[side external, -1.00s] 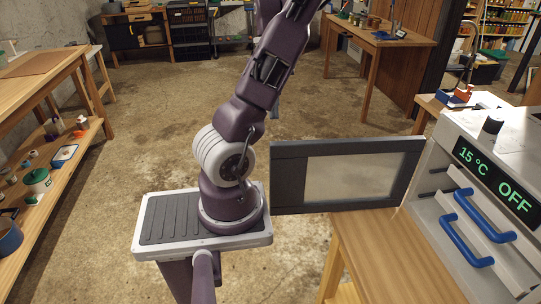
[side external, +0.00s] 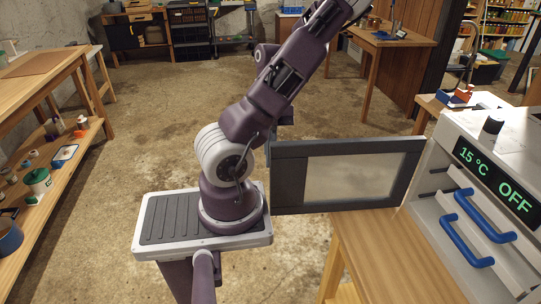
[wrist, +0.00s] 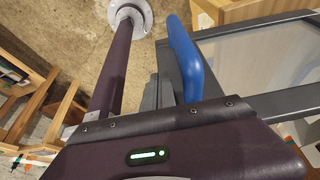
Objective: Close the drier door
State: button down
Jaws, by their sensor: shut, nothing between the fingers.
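The drier (side external: 490,190) stands at the right, with a display reading 15 °C and OFF. Its door (side external: 290,180) has a dark grey frame and a pale window and stands open, swung out to the left. In the wrist view the door frame (wrist: 275,104) crosses the right side, with its blue handle (wrist: 187,62) upright near the middle. My gripper (wrist: 167,75) shows as dark grey fingers close to the left of the handle, shut and empty. I cannot tell whether it touches the handle or door. In the side view it is mostly hidden behind my arm.
Two blue-handled drawers (side external: 465,240) show in the drier's front. A wooden table (side external: 385,250) lies below the door. A wooden shelf bench (side external: 50,75) with jars stands at the left. The concrete floor behind the arm is clear.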

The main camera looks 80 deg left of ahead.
jog(key=d, duration=0.9)
jog(key=shift+s+d, duration=0.3)
jog(key=shift+d, duration=0.1)
